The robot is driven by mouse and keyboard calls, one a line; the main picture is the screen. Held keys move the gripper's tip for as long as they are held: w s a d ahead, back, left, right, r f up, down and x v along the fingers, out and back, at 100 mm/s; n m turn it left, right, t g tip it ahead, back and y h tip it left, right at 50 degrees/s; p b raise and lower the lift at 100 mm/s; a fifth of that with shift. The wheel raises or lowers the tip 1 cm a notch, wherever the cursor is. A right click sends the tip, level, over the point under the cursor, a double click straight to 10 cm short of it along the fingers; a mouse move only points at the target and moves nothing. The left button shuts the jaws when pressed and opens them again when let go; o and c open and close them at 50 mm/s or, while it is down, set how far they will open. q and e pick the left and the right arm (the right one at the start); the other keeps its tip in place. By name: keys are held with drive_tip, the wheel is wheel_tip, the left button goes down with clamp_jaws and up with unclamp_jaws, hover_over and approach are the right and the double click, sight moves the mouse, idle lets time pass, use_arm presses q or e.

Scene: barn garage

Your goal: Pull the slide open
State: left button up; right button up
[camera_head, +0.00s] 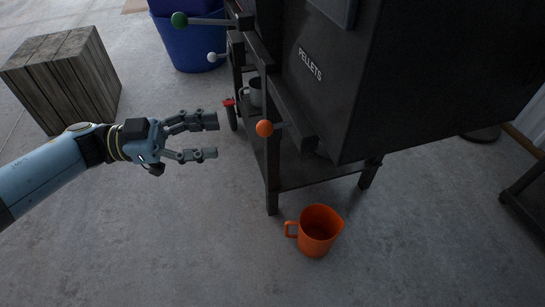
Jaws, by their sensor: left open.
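A black hopper (400,90) marked "PELLETS" stands on a dark frame at the upper right. An orange ball knob (264,128) sits on a short rod low on the hopper's front; I cannot tell for sure that it belongs to the slide. A green knob (180,20) and a white knob (211,57) stick out further back on the frame. My left gripper (214,137) is open and empty, left of the orange knob and apart from it, its fingers pointing right. My right gripper is out of view.
An orange jug (313,246) stands on the concrete floor below the hopper's front. A grey mug (255,92) sits inside the frame. A wooden crate (68,85) and a blue tub (190,45) stand behind. The floor at the lower left is clear.

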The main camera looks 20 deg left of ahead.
sight(265, 128)
use_arm(q)
drive_tip(key=b+x, duration=0.1)
drive_tip(key=x, duration=0.4)
drive_tip(key=w+x, duration=0.1)
drive_tip(key=x, duration=0.4)
drive_tip(key=shift+a+f+b, duration=0.15)
drive_tip(key=shift+a+b, duration=0.15)
drive_tip(key=shift+b, duration=0.05)
drive_tip(key=shift+w+d, duration=0.25)
drive_tip(key=shift+d, duration=0.15)
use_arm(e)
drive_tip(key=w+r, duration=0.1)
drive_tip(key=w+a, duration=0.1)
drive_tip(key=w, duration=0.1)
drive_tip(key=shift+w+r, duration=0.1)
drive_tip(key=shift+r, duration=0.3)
use_arm(q)
drive_tip(key=shift+c, duration=0.2)
